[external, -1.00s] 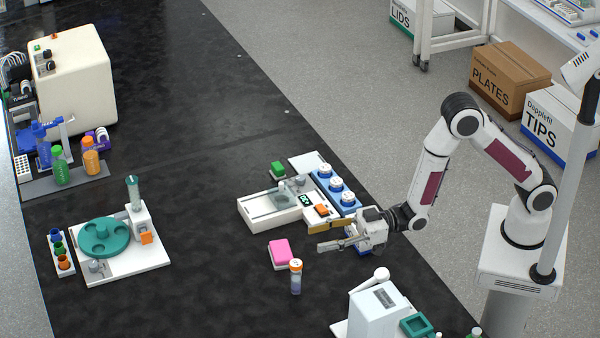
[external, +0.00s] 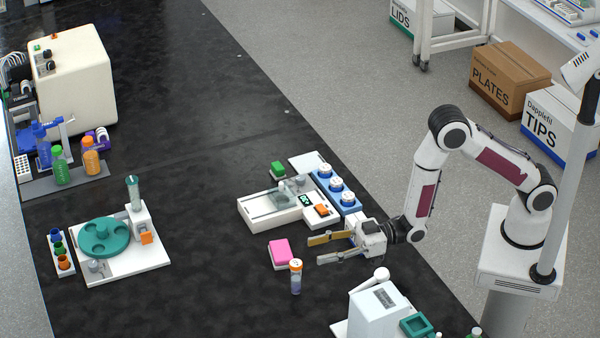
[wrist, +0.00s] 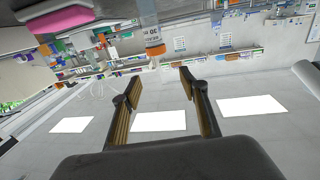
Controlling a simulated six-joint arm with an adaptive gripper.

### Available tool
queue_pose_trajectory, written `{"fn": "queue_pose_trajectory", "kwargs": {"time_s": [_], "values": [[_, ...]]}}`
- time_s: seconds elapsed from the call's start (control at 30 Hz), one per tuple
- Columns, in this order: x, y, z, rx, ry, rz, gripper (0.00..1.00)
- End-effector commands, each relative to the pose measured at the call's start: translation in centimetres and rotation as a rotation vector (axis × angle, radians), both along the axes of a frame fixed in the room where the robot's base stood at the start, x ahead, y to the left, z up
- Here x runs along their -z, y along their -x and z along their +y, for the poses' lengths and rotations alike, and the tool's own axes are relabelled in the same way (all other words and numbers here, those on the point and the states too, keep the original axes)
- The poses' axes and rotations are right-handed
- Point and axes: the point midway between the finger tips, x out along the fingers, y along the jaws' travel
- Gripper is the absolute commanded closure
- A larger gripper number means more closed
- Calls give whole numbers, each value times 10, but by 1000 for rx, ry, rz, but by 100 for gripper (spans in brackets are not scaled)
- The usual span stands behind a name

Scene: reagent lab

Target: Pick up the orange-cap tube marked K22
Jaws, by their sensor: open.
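The orange-cap tube (external: 296,278) stands upright on the dark bench in the external view, with purple contents low in its clear body. In the wrist view, which looks upside down, the tube (wrist: 153,40) hangs from the top with its orange cap downward; its label is too small to read surely. My gripper (external: 314,251) is open and empty, level, its fingers pointing left just behind and right of the tube. In the wrist view my gripper (wrist: 160,83) has its two fingers spread, with the tube beyond the tips and between their lines.
A pink-topped block (external: 280,252) sits close behind the tube's left. A white balance-like device (external: 270,208) and a blue rack with white-capped items (external: 337,188) stand behind the gripper. A white machine (external: 378,311) stands front right. The bench left of the tube is clear.

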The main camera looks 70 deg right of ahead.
Motion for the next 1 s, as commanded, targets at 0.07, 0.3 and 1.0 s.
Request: {"fn": "queue_pose_trajectory", "kwargs": {"time_s": [0.07, 0.3, 1.0], "values": [[8, 0, 0, 0, 1, 2, 56], [29, 0, 0, 0, 0, 1, 56], [35, -13, 10, 0, -1, -1, 56]]}}
